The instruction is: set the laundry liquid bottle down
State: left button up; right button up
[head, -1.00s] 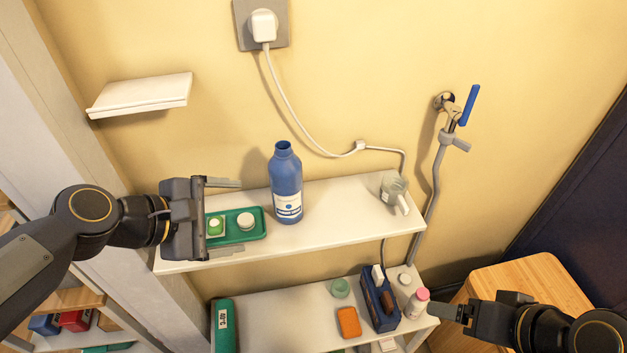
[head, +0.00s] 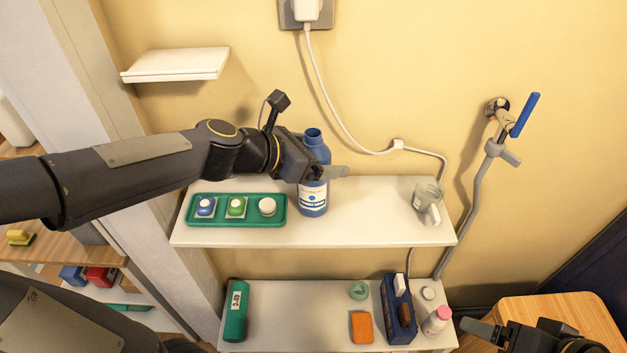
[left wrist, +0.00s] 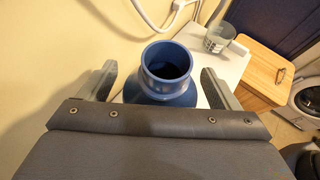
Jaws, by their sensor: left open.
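The blue laundry liquid bottle (head: 314,200) stands upright on the white upper shelf (head: 385,225), just right of the green tray. Its label faces out, and part of its upper body is hidden by my left gripper (head: 330,172). My left gripper is open around the bottle. In the left wrist view the bottle's open round mouth (left wrist: 167,62) lies between the two spread fingers, with a gap on each side. My right gripper (head: 482,330) is low at the right, near the lower shelf's right end; its jaw opening is unclear.
The green tray (head: 236,222) holds blue, green and white items. A grey cup (head: 427,192) stands at the upper shelf's right end; shelf between it and the bottle is clear. The lower shelf (head: 300,325) holds a green box, orange sponge, blue caddy and pink-capped bottle.

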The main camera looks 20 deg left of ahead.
pick_arm(q)
jog(key=c, duration=1.3)
